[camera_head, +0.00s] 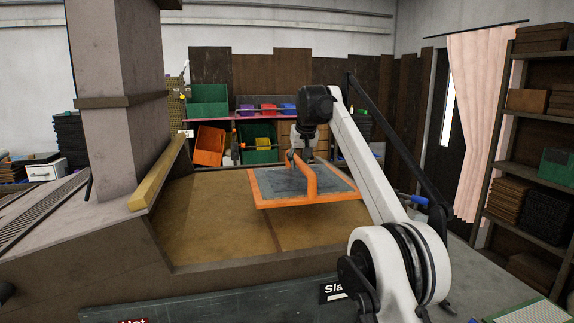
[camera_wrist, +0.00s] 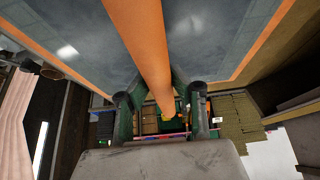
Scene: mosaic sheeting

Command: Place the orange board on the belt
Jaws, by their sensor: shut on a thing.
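The orange board (camera_head: 340,184) is a grey-blue panel with an orange rim and a raised orange bar handle (camera_head: 312,182). It is roughly level over the right part of a broad tan bed (camera_head: 205,222), which seems to be the belt. I cannot tell whether its underside touches the bed. My gripper (camera_head: 294,156) is at the handle's far end, shut on it. In the wrist view, the fingers of my gripper (camera_wrist: 160,100) flank the orange bar, and the board (camera_wrist: 75,30) fills the upper part. The fingertips' contact is partly hidden.
A yellowish raised rail (camera_head: 160,175) and a thick column (camera_head: 120,100) border the bed on the left. Green bins (camera_head: 208,100) and an orange bin (camera_head: 209,146) stand behind it. A loaded shelf (camera_head: 540,130) is at right. The bed's left and front parts are clear.

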